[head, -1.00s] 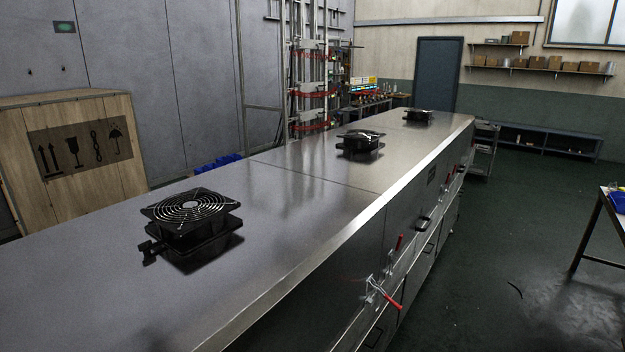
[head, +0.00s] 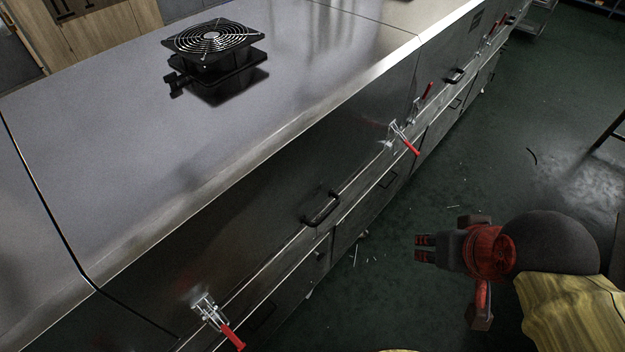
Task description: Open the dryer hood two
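The dryer is a long steel body with a flat-topped hood (head: 130,150) nearest me, bounded by seams at left and upper right. No label shows which hood is two. A dark handle (head: 321,208) sits on its front side. A red-handled toggle clamp (head: 217,320) is at its lower left, and another red-handled clamp (head: 403,138) is near its right end. The hood lies down on the dryer body. My gripper (head: 418,248) is over the floor to the right of the dryer, apart from handle and clamps, with nothing seen in it. Its finger gap is too small to judge.
A black fan (head: 213,45) stands on the hood top. Another clamp (head: 424,97) and a handle (head: 455,75) belong to the section beyond. The floor (head: 400,310) beside the dryer is mostly clear. A table leg (head: 608,133) shows at the right edge.

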